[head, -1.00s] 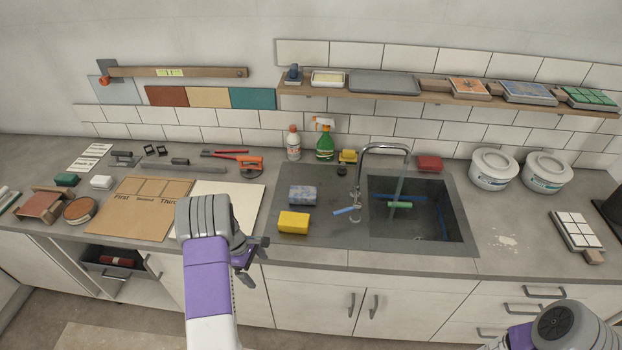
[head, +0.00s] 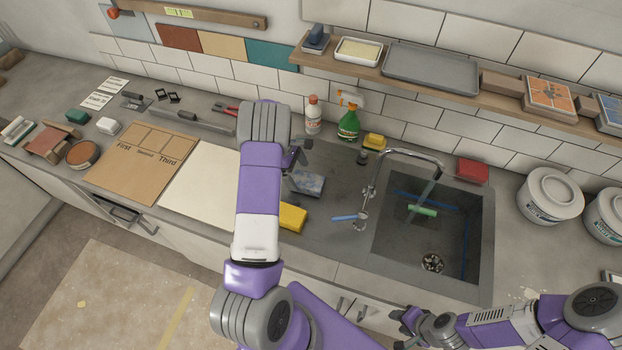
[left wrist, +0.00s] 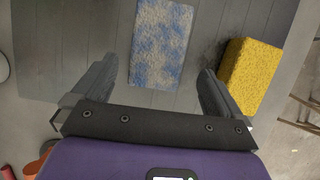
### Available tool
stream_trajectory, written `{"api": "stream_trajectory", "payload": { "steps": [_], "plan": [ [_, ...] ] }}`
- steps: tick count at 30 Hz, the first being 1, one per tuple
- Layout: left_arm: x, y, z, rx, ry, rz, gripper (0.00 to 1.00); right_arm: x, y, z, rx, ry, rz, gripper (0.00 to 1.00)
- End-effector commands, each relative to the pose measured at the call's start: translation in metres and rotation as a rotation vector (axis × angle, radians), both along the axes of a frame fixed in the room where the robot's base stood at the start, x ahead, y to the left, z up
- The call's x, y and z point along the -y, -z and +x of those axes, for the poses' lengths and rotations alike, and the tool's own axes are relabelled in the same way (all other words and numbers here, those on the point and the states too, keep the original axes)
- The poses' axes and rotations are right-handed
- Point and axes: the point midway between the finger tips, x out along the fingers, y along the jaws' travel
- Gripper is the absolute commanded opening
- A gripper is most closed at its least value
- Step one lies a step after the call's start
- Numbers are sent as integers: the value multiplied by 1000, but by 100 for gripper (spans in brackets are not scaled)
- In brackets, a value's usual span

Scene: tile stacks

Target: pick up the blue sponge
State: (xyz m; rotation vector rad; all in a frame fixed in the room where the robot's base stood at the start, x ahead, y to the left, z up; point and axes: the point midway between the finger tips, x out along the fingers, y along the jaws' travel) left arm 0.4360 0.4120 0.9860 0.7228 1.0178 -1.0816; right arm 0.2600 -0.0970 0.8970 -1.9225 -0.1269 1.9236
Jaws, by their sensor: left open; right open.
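The blue sponge (head: 309,185), mottled blue and grey, lies flat on the grey counter left of the sink. My left gripper (head: 300,154) is open and empty above it, and my left arm hides part of that area. In the left wrist view the blue sponge (left wrist: 161,45) shows ahead of and between the two spread fingers (left wrist: 159,70), touched by neither as far as I can tell. My right gripper (head: 408,322) is open at the lower right, in front of the counter and far from the sponge.
A yellow sponge (head: 292,217) lies close by and shows right of the fingers in the left wrist view (left wrist: 251,76). The sink (head: 385,240) and faucet (head: 408,152) are to the right. A green spray bottle (head: 349,124) and white bottle (head: 313,115) stand behind.

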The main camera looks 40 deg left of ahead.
Motion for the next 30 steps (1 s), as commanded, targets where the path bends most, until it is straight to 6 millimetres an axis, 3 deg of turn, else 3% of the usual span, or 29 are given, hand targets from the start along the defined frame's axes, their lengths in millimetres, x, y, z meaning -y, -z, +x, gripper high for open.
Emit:
{"api": "stream_trajectory", "payload": {
  "steps": [10, 19, 27, 30],
  "plan": [
    [19, 42, 10, 0, 2, 0, 100, 0, -10, 1, 1, 0, 0, 41],
    [21, 46, 11, 2, 1, 1, 100, 0, -9, 1, 1, 0, 0, 41],
    [21, 46, 11, 2, 1, 1, 59, 0, -9, 1, 1, 0, 0, 41],
    [21, 46, 11, 2, 1, 1, 48, 0, -9, 1, 1, 0, 0, 41]
  ]
}}
